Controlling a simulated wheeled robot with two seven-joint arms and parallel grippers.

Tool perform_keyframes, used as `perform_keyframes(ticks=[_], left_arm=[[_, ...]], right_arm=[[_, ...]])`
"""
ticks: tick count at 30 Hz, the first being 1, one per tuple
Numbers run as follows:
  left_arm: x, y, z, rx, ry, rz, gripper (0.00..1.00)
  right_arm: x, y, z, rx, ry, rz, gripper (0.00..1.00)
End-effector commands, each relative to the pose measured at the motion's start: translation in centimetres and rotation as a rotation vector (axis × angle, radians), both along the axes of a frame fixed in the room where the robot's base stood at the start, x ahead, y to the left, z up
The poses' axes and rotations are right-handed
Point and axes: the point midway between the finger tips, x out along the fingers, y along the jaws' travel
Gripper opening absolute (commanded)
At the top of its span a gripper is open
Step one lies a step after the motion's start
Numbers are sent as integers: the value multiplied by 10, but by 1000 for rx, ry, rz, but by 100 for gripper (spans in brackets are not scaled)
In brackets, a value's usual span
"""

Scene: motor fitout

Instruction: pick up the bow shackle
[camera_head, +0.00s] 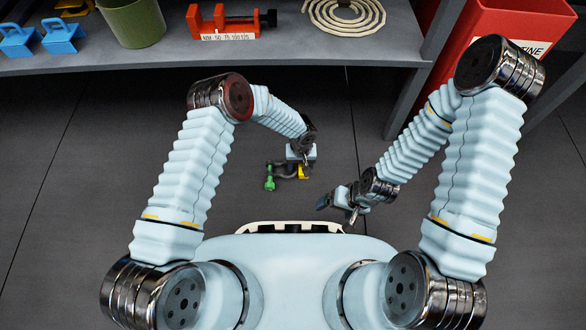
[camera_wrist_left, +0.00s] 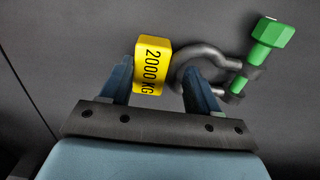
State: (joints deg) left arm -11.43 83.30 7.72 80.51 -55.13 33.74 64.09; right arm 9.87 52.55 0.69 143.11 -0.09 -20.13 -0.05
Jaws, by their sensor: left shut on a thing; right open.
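The bow shackle has a dark grey bow, a green pin and a yellow tag marked 2000KG. In the head view the bow shackle (camera_head: 283,171) is at my left gripper (camera_head: 298,165), in front of the bench, with its green end toward the lower left. In the left wrist view the yellow tag (camera_wrist_left: 152,68) sits between the two fingers, and the grey bow (camera_wrist_left: 190,62) passes by the right finger. The green pin (camera_wrist_left: 265,45) sticks out to the upper right. My left gripper is shut on the shackle; the exact contact is partly hidden. My right gripper (camera_head: 338,205) is open and empty, lower right.
A grey bench (camera_head: 320,52) runs across the back. On it are blue blocks (camera_head: 62,35), a green pot (camera_head: 132,22), an orange-red vise-like tool (camera_head: 228,22) and a coiled rope (camera_head: 343,14). A red bin (camera_head: 500,25) stands at back right. Dark floor lies open below.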

Motion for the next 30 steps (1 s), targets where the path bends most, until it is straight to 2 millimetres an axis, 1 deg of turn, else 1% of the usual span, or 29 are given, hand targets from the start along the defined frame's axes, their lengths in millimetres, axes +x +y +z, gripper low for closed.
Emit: perform_keyframes(ticks=[1,3,10,13,17,20,28,30], left_arm=[[0,0,0,-1,0,0,35],[0,0,0,-1,0,1,25],[0,-1,2,-2,-1,1,25],[1,-1,6,-2,-1,1,25],[2,-1,19,-2,-3,0,25],[2,-1,37,-2,-3,-1,25],[-53,2,100,0,-2,-6,25],[-74,3,104,3,0,-8,25]], right_arm=[[0,0,0,0,0,0,91],[0,0,0,0,0,0,91],[0,0,0,0,0,0,91],[0,0,2,0,0,0,91],[0,0,5,0,1,0,91],[0,0,9,0,2,1,91],[-1,1,27,2,6,3,91],[-1,1,27,2,6,3,91]])
